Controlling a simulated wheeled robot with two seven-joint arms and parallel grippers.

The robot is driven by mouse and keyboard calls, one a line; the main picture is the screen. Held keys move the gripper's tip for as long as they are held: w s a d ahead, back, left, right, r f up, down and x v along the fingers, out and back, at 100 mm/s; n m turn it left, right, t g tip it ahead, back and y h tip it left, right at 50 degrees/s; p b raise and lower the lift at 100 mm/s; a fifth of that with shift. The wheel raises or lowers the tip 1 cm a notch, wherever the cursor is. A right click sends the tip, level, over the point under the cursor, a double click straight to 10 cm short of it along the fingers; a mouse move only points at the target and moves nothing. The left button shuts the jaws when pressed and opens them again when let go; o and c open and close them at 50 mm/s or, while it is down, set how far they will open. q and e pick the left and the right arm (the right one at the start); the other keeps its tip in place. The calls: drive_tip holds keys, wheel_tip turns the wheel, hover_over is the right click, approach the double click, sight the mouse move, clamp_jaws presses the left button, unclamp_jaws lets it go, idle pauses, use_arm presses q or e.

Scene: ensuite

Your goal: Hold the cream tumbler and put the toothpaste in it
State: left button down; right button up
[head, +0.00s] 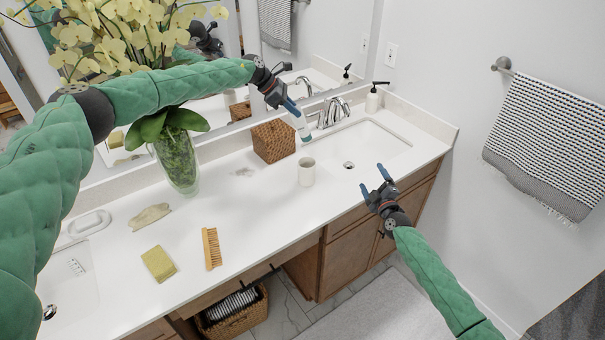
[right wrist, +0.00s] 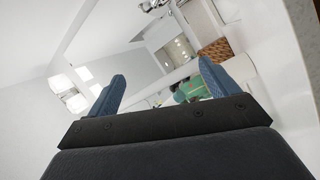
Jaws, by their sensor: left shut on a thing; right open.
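The cream tumbler (head: 306,173) stands upright on the white counter, left of the right-hand sink. My left gripper (head: 291,104) is shut on the toothpaste (head: 301,125), a pale tube with a teal end, and holds it tilted above the counter, behind and above the tumbler. The tube's upper end is hidden by the fingers. My right gripper (head: 375,180) is open and empty, to the right of the tumbler and apart from it, near the counter's front edge. Its two blue fingers (right wrist: 163,85) also show in the right wrist view, with nothing between them.
A woven box (head: 273,141) stands behind the tumbler by the mirror. The sink (head: 358,146), faucet (head: 330,112) and soap dispenser (head: 373,99) are to the right. A flower vase (head: 178,163), brush (head: 211,248) and yellow sponge (head: 158,263) are to the left. Counter around the tumbler is clear.

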wheel_tip(320, 180, up, 8)
drive_tip(key=w+a+m+t, duration=0.1)
drive_tip(key=w+a+t, duration=0.1)
drive_tip(key=a, duration=0.1)
drive_tip(key=m+g+h, duration=0.7)
drive_tip(key=m+h, duration=0.1)
drive_tip(key=m, duration=0.9)
approach(308, 160)
drive_tip(key=x, duration=0.8)
drive_tip(key=shift+w+d+f, duration=0.15)
drive_tip(key=shift+w+f, duration=0.05)
drive_tip(key=shift+f, duration=0.05)
drive_tip(key=c, duration=1.2)
use_arm(q)
wheel_tip(308, 160, down, 13)
